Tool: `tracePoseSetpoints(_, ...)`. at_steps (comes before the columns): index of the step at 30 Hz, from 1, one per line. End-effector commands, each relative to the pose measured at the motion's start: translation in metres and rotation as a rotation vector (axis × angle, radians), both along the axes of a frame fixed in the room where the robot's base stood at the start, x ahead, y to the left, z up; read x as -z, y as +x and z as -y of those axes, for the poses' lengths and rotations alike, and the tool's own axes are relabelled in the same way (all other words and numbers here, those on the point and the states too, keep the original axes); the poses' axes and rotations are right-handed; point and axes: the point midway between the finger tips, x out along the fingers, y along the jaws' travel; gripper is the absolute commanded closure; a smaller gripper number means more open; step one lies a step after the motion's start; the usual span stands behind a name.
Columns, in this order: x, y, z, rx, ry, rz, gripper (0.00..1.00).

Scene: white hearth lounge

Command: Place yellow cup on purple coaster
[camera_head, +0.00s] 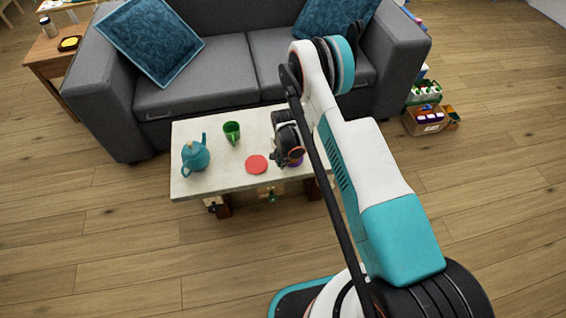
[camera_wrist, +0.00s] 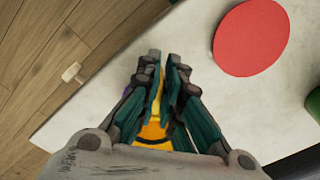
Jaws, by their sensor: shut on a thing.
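The yellow cup (camera_wrist: 154,132) shows between my gripper's fingers (camera_wrist: 164,62) in the wrist view, and the fingers are shut on it. The fingers cover much of the cup. In the head view my gripper (camera_head: 286,151) is low over the right part of the table. A purple coaster (camera_head: 296,162) shows in part beside and beneath it; my gripper hides the rest. A small purple edge (camera_wrist: 127,90) also shows left of the fingers in the wrist view. I cannot tell whether the cup touches the coaster.
The pale table (camera_head: 222,184) also holds a red coaster (camera_head: 257,164), a green cup (camera_head: 232,133) and a teal teapot (camera_head: 196,156). A grey sofa (camera_head: 206,85) stands behind the table. Boxes of bottles (camera_head: 427,121) stand on the floor at right. The wooden floor in front is open.

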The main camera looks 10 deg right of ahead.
Motion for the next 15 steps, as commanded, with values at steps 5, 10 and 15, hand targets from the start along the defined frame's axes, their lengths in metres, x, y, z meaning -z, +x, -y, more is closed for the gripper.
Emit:
tracePoseSetpoints(5,-0.0015,0.0,0.0,0.0,0.0,0.0,1.0)
tracePoseSetpoints(10,0.0006,0.0,0.0,0.0,0.0,0.0,0.8)
tracePoseSetpoints(15,0.0006,0.0,0.0,0.0,0.0,0.0,0.73)
